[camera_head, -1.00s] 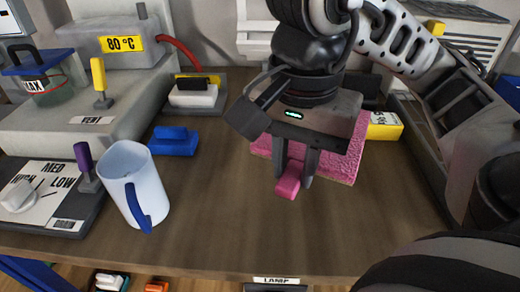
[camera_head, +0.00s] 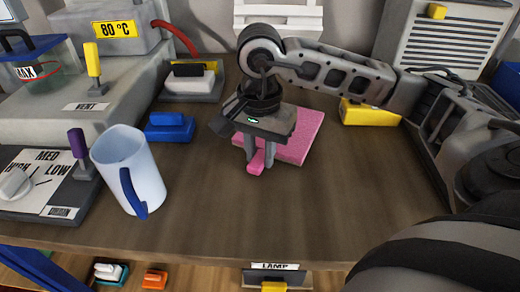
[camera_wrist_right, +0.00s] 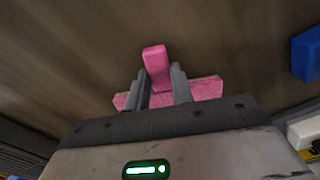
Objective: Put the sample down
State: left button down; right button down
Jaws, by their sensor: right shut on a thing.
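The pink rug sample (camera_head: 303,136) is a flat, textured square with a pink bar-shaped grip (camera_head: 256,163) at its near side. My right gripper (camera_head: 260,158) is shut on that bar, its fingers pointing down, and its body hides part of the sample. In the right wrist view the bar (camera_wrist_right: 156,62) sits between the two fingers, and a strip of the pink sample (camera_wrist_right: 207,88) shows behind them. The sample appears flat at or very near the brown tabletop (camera_head: 340,205); I cannot tell whether it touches. My left gripper is out of view.
A white mug with a blue handle (camera_head: 145,175) stands at the left. A blue block (camera_head: 170,128) and a white block on a grey base (camera_head: 190,82) are behind it. A yellow box (camera_head: 368,113) lies right of the sample. The front middle of the table is clear.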

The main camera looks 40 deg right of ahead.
jog(key=shift+f, duration=0.2)
jog(key=c, duration=1.2)
grip_release()
jog(key=shift+r, duration=0.1)
notch_tip(320, 180, up, 12)
jog(key=p, duration=0.2)
